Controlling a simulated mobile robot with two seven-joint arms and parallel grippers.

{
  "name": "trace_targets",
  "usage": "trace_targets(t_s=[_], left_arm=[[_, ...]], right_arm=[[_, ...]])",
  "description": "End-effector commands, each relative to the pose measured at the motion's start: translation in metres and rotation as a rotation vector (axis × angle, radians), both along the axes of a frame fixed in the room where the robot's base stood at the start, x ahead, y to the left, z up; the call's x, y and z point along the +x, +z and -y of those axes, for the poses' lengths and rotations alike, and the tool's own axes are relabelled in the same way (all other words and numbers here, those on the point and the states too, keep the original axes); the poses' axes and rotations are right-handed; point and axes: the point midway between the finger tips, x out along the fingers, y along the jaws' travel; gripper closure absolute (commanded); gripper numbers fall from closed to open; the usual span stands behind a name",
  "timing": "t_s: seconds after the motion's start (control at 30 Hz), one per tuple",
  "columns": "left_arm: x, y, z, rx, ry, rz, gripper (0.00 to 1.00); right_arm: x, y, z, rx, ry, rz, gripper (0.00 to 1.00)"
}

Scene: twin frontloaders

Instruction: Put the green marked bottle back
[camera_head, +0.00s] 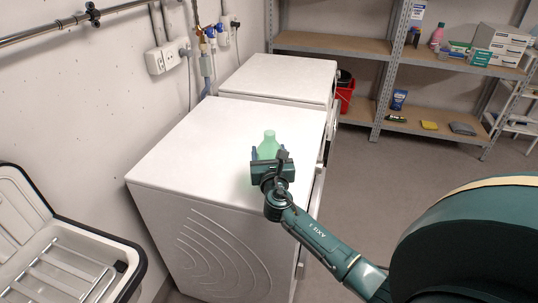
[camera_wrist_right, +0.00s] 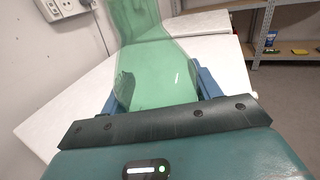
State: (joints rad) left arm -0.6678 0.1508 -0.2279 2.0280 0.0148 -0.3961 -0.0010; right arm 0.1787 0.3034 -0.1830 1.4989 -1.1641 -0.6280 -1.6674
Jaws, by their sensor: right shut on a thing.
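The green translucent bottle (camera_head: 269,143) is upright over the white top of the nearer front-loader (camera_head: 205,140). My right gripper (camera_head: 266,155) is shut around the bottle, with its blue fingers on both sides. In the right wrist view the bottle (camera_wrist_right: 155,70) fills the space between the fingers of the gripper (camera_wrist_right: 158,92). The gripper hides the bottle's lower part in the head view, so I cannot tell whether its base touches the top. No mark on the bottle can be made out. My left gripper is not in view.
The second front-loader (camera_head: 280,75) stands behind, its top clear. Metal shelves (camera_head: 340,44) at the back hold a pink bottle (camera_head: 437,36), boxes (camera_head: 500,43) and cloths.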

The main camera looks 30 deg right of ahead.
Motion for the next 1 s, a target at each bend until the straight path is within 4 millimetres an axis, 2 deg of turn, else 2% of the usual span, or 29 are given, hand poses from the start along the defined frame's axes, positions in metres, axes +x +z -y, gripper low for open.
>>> trace_targets(t_s=[0.23, 0.27, 0.5, 0.8, 1.0], left_arm=[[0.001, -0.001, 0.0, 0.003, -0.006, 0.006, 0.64], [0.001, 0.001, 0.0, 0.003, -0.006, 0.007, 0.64], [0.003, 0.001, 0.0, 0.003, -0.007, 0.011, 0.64], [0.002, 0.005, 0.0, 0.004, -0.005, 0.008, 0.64], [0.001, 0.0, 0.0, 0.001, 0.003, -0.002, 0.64]], right_arm=[[0.0, -0.003, 0.0, 0.0, 0.0, 0.0, 0.84], [0.0, -0.002, 0.0, 0.0, 0.0, 0.0, 0.35], [0.0, -0.002, 0.0, 0.0, 0.0, 0.0, 0.16], [0.0, 0.004, 0.0, 0.0, 0.0, 0.001, 0.16], [-0.028, 0.0, -0.014, 0.002, 0.002, -0.001, 0.16]])
